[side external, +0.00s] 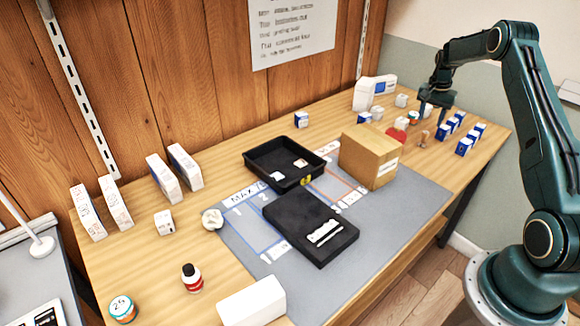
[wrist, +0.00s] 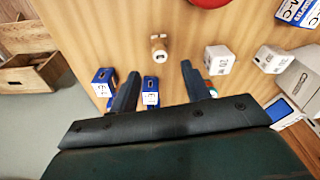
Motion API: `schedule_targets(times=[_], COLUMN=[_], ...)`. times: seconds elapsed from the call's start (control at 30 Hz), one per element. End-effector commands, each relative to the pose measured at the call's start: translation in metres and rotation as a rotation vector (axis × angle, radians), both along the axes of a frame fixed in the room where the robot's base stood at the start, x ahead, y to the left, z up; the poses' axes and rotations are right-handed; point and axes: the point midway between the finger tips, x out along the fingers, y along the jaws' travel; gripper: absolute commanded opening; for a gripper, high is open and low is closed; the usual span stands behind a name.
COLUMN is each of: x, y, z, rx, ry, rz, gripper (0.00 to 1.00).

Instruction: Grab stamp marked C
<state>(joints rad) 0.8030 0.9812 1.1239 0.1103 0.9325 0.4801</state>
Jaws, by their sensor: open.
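My gripper (side external: 432,114) is open above the far right of the table. In the wrist view its two dark fingers (wrist: 160,83) are spread apart. A small blue box with a white marked end (wrist: 150,92) shows between them, and I cannot tell its depth from the fingers.
Several blue-and-white boxes (side external: 463,147) stand right of my gripper. A red round object (side external: 400,123) and white cubes (wrist: 219,60) are close by. A cardboard box (side external: 368,158), black tray (side external: 262,160) and black device (side external: 312,228) are farther left. The grey mat's front right is clear.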

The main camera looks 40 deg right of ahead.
Motion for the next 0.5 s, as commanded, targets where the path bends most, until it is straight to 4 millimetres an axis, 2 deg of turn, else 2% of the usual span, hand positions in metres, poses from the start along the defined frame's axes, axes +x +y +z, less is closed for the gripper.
schedule_targets(times=[0.17, 0.5], x=[0.000, 0.000], y=[-0.002, -0.002], z=[-0.016, -0.022], rx=[0.000, 0.000], ry=[0.000, -0.001], rz=[0.000, 0.000], gripper=[0.47, 0.47])
